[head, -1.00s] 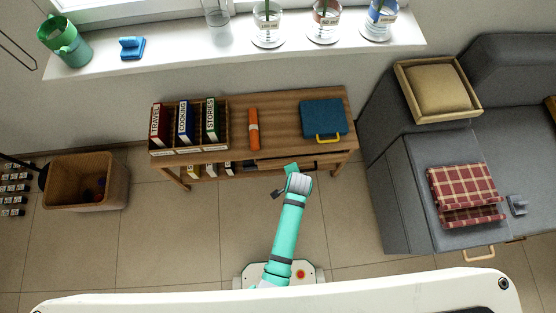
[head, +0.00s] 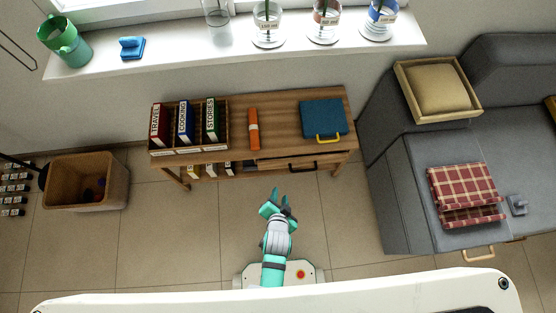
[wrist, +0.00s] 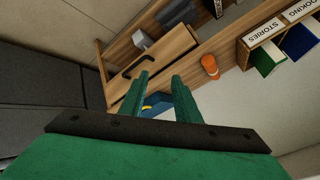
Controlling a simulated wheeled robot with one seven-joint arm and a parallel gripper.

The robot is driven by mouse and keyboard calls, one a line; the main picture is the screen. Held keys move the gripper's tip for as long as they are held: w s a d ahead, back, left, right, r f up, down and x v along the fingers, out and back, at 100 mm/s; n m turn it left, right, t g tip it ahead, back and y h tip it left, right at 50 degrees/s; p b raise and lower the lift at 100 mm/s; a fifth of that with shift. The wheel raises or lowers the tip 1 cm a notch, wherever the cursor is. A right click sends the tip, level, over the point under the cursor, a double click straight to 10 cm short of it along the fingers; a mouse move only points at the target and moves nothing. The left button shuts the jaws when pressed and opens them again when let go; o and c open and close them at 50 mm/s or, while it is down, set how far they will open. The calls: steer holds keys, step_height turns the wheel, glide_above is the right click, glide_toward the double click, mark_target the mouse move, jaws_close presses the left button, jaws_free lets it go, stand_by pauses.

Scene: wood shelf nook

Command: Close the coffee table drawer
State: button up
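The wooden coffee table (head: 275,123) stands against the wall below the window. Its drawer front (head: 273,166) is at the right half of the table's near side, with a dark handle (head: 302,168). The drawer front (wrist: 163,68) and its dark handle (wrist: 139,61) also show in the wrist view, beyond my fingers. My gripper (head: 281,196) is open and empty, in front of the table and apart from the drawer. A gap shows between its green fingers (wrist: 158,88).
A grey sofa (head: 400,210) stands close on the right, a wicker basket (head: 62,195) on the left. The tiled floor before the table is clear.

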steer(key=shift+n+t, duration=0.6)
steer(key=shift+n, duration=0.2)
steer(key=shift+w+a+r+v, duration=0.1)
steer(key=shift+v, duration=0.65)
steer(key=shift+w+a+r+v, duration=0.1)
steer(key=shift+r+v, duration=0.05)
steer(key=shift+v, duration=0.55)
steer(key=shift+w+a+r+v, duration=0.1)
steer(key=shift+v, duration=0.65)
steer(key=shift+w, duration=0.15)
steer(key=m+g+y, duration=0.1)
steer(key=m+g, duration=0.7)
steer(key=m, duration=0.2)
glide_toward(304, 170)
steer(key=f, duration=0.2)
steer(key=w+f, duration=0.1)
steer(key=f, duration=0.4)
steer(key=shift+w+f, duration=0.15)
steer(key=shift+f, duration=0.05)
jaws_close()
